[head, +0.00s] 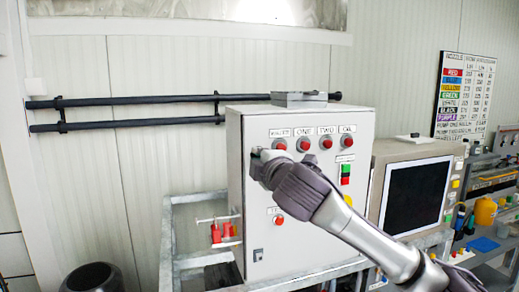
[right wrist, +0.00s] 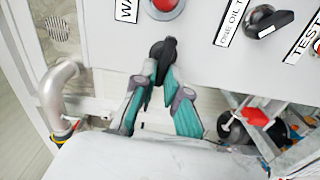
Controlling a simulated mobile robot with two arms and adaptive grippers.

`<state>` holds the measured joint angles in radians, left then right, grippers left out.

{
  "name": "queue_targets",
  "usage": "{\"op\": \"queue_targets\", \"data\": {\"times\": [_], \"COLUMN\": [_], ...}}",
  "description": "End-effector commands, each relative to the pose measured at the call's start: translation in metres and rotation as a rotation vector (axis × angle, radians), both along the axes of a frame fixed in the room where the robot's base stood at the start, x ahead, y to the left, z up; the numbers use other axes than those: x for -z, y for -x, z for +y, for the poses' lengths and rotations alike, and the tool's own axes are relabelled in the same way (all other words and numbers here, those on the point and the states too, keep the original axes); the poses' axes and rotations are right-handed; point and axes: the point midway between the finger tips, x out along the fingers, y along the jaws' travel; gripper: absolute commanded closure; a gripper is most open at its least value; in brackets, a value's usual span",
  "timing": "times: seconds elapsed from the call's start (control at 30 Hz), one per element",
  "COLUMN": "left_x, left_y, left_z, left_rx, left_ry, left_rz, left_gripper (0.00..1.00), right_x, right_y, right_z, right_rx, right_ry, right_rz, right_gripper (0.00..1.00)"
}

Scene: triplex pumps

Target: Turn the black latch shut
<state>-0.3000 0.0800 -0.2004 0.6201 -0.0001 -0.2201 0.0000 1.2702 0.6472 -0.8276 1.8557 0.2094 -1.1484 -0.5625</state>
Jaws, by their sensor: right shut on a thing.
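The black latch (right wrist: 162,50) is on the pale front of the control cabinet (head: 250,128), below a red button, in the right wrist view. Its handle points down in that view, between my fingertips. My right gripper (right wrist: 164,76) is shut on it, with one teal finger on each side. In the head view my right gripper (head: 261,162) reaches the upper left of the cabinet front and hides the latch. My left gripper is in neither view.
Red buttons (head: 326,143) line the cabinet top; a black selector switch (right wrist: 268,21) is to the latch's right in the wrist view. A metal frame (head: 168,238) surrounds the cabinet base. A monitor (head: 414,196) stands to the right. A black bin (head: 92,277) stands at lower left.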

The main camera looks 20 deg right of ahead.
Motion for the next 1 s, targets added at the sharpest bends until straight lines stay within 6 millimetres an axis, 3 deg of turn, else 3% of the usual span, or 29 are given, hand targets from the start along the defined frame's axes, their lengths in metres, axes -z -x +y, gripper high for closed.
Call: {"op": "queue_targets", "data": {"times": [0.3,0.8,0.83,0.93,1.0], "left_x": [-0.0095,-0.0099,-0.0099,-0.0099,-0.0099], "left_y": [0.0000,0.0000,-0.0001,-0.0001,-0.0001], "left_z": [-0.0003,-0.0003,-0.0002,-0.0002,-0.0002], "left_rx": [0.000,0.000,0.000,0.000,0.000], "left_ry": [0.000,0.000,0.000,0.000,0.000], "left_rz": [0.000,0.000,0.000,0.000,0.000], "left_gripper": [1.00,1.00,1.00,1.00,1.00], "right_x": [0.0011,0.0026,0.0026,0.0026,0.0024], "right_y": [0.0002,0.0001,0.0001,0.0001,0.0001], "right_z": [0.0004,0.0007,0.0007,0.0006,0.0005], "right_rx": [-0.001,-0.001,-0.001,-0.001,-0.001], "right_ry": [0.102,0.117,0.117,0.116,0.116], "right_rz": [-0.004,-0.003,-0.003,-0.003,-0.003], "right_gripper": [1.00,1.00,0.83,0.66,0.62]}}
